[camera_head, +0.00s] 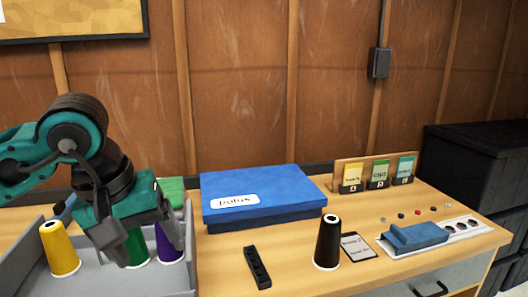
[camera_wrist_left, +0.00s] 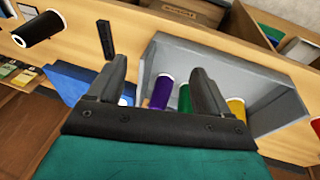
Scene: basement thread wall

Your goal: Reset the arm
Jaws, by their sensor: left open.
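In the bin stand a yellow spool (camera_head: 60,250), a green spool (camera_head: 136,248) and a purple spool (camera_head: 169,240). The green spool is partly hidden behind my gripper in the head view. I cannot tell whether a finger touches a spool. My right gripper is in neither view.
A blue box (camera_head: 262,205) sits mid-table. A card rack (camera_head: 377,174) stands behind. Open wood lies around the bar.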

